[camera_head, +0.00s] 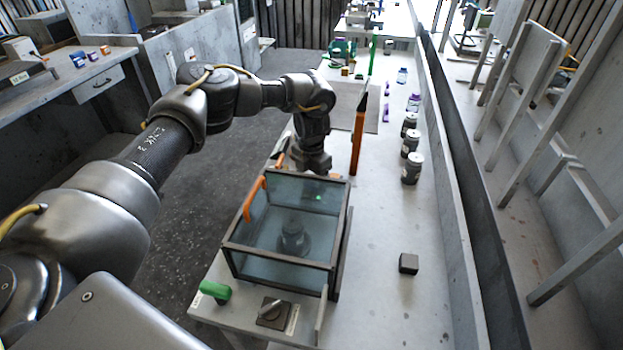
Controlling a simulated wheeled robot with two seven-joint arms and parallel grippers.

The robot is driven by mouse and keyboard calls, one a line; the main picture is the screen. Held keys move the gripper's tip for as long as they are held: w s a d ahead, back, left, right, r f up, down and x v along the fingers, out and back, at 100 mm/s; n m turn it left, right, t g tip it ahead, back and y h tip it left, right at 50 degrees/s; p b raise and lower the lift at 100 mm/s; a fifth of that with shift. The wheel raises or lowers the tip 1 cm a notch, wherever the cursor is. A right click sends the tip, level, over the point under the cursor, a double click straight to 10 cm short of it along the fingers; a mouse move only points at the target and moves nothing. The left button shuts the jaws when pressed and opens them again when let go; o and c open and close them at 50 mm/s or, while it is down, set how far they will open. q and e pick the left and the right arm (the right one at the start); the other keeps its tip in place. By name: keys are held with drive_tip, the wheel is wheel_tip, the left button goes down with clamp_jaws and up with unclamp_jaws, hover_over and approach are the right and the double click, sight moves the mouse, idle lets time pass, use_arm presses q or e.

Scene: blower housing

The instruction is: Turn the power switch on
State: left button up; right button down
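The switch (271,312) is a dark square block with a pale lever on top, at the near edge of the table, in front of the glass housing. Its lever slants; whether it is on or off cannot be told. My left arm comes in from the left and bends down behind the housing. My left gripper (312,160) points down at the housing's far side, well away from the switch. Its fingers are not clear, so open or shut cannot be told. My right gripper is not in view.
The dark-framed glass housing (335,262) has an orange handle (254,199) and a grey round part (293,240) inside. A green handle (215,291) lies left of the switch. A black cube (408,263) and several jars (412,168) stand to the right. The table's near right is clear.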

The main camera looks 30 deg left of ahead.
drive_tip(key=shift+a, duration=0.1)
use_arm(q)
drive_tip(key=shift+r, duration=0.35)
wheel_tip(320, 180, up, 10)
drive_tip(key=b, duration=0.1)
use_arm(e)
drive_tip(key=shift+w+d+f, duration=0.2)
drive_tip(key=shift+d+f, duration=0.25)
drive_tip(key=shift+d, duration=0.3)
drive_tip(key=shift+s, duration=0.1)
